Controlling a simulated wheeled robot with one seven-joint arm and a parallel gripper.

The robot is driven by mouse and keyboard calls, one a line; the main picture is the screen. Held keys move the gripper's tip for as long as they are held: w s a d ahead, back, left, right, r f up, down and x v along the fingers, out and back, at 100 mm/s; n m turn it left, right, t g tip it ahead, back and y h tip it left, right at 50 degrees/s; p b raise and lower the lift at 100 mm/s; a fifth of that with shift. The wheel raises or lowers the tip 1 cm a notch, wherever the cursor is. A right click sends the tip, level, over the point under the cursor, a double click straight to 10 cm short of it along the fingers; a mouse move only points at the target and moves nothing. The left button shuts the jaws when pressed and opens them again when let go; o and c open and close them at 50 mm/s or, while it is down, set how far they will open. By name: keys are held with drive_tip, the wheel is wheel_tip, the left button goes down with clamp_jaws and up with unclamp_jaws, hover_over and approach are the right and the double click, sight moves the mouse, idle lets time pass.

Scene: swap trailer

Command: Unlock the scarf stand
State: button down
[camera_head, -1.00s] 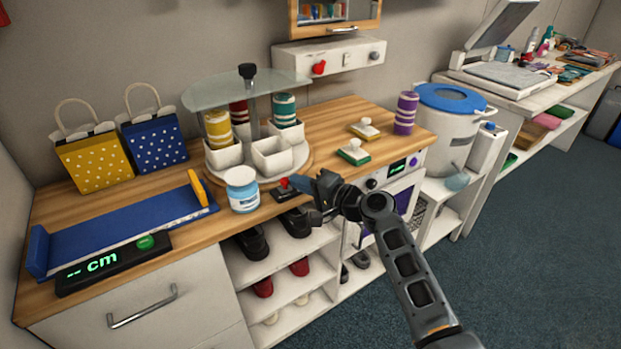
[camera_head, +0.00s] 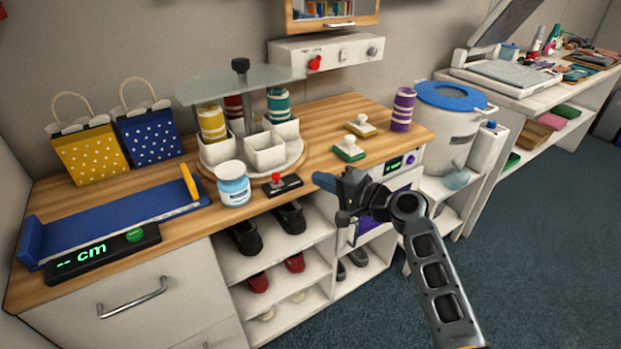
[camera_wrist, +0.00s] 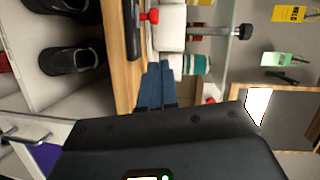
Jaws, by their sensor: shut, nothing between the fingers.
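The scarf stand is a round white turntable (camera_head: 291,166) with white cups, rolled yellow, red and teal scarves (camera_head: 278,105), a glass top (camera_head: 215,88) and a black knob (camera_head: 240,64). At its front right edge sits a black lever base (camera_head: 290,184) with a red knob (camera_head: 277,178). The red knob also shows at the top of the wrist view (camera_wrist: 148,16). My gripper (camera_head: 323,181) is shut and empty, to the right of the lever and apart from it. Its blue fingers (camera_wrist: 156,85) are together in the wrist view. Whether the lever is locked, I cannot tell.
Two stampers, one green (camera_head: 348,149), and a purple roll (camera_head: 403,110) are behind my gripper. A blue tray (camera_head: 105,219) and gift bags (camera_head: 90,153) are at left. Open shoe shelves (camera_head: 240,267) lie below the counter.

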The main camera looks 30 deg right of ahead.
drive_tip(key=v, duration=0.5)
drive_tip(key=shift+s+d+b, duration=0.1)
drive_tip(key=shift+s+b, duration=0.1)
drive_tip(key=shift+b, duration=0.1)
drive_tip(key=s+a+f+n+g+h, duration=0.15)
drive_tip(key=s+a+f+h, duration=0.35)
drive_tip(key=s, duration=0.6)
drive_tip(key=s+a+f+n+g, duration=0.1)
drive_tip(key=s+a+f+n, duration=0.15)
drive_tip(key=s+f, duration=0.65)
drive_tip(key=s+a+r+n+t, duration=0.1)
drive_tip(key=s+a+r+n, duration=0.2)
drive_tip(key=s+r, duration=0.5)
drive_tip(key=s+a+r+n, duration=0.3)
drive_tip(key=s+r+n, duration=0.3)
drive_tip(key=s, duration=0.9)
wheel_tip(320, 180, up, 3)
drive_tip(key=shift+a+r+t, duration=0.15)
drive_tip(key=shift+a+t, duration=0.05)
drive_tip(key=shift+t, duration=0.15)
